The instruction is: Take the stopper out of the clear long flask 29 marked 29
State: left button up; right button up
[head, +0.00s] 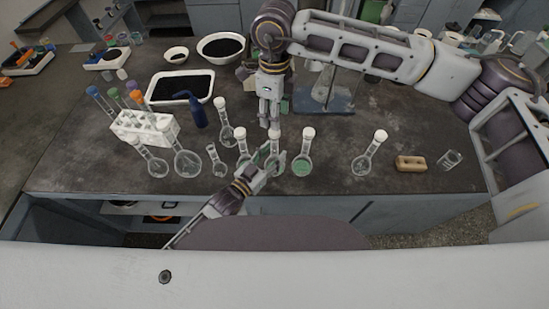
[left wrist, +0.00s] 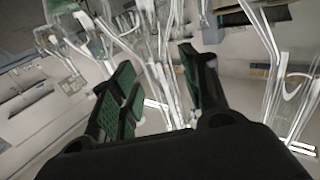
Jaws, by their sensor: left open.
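Several clear long-necked flasks with white stoppers stand along the front of the dark bench. The number 29 is not readable on any, so I cannot tell which is flask 29. My left gripper (head: 268,162) is open, its fingers beside a flask whose white stopper (head: 275,133) is still in its neck. In the left wrist view the open green-padded fingers of my left gripper (left wrist: 158,88) have blurred glass necks beyond them. My right gripper (head: 268,118) points down just above and behind that stopper; whether its fingers are open or shut is unclear.
Close by stand a flask with green contents (head: 302,167), a stoppered flask to the left (head: 242,160) and another further right (head: 362,163).

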pick_arm(q)
jog(key=shift+w+d, duration=0.3)
jog(key=shift+w, duration=0.05)
grip_shut()
dwell(0.3)
